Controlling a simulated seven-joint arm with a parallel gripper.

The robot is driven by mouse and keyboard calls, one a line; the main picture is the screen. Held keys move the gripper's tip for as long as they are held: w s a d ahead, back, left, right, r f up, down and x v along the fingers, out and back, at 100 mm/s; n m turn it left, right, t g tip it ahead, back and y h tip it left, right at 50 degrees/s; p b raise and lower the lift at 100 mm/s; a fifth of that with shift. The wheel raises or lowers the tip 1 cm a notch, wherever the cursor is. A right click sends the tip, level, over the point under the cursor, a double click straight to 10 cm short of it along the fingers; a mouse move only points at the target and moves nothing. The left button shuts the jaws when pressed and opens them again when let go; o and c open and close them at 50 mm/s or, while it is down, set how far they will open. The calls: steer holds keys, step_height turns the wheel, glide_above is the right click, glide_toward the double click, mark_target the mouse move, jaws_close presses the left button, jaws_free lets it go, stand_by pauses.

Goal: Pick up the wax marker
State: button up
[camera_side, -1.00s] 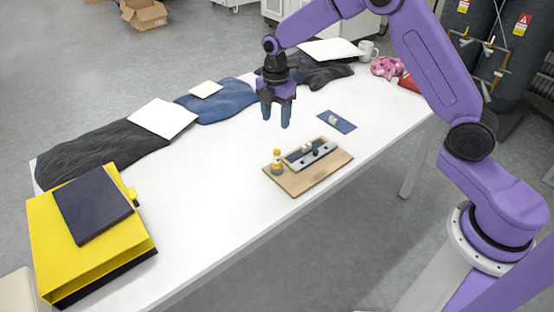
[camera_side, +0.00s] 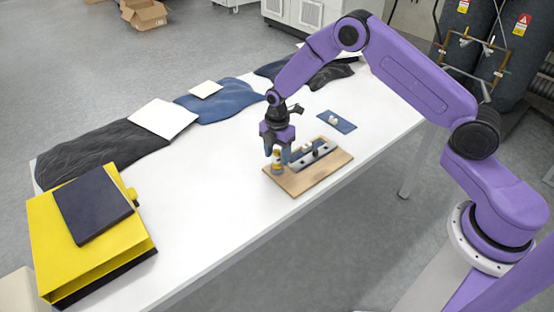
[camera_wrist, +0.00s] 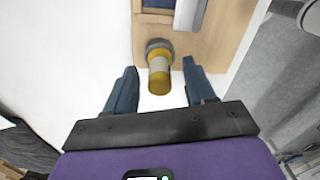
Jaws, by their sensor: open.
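The wax marker (camera_wrist: 159,75) looks like a short upright yellow cylinder with a grey base in the wrist view. It stands near the end of a wooden board, and in the side view the marker (camera_side: 277,162) is at the board's left corner. My gripper (camera_wrist: 160,83) is open, with one dark blue finger on each side of the marker and a visible gap on both sides. In the side view my gripper (camera_side: 277,155) is low over the marker, and its fingers partly hide it.
The wooden board (camera_side: 295,187) holds a tray (camera_side: 325,153) with small parts close beside the marker. A blue mat (camera_side: 343,124) with a small white item lies behind. A yellow binder (camera_side: 100,255) with a dark book is at the left. The white table (camera_side: 210,190) is clear between.

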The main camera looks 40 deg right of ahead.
steer(key=shift+f, duration=0.8)
jaws_close()
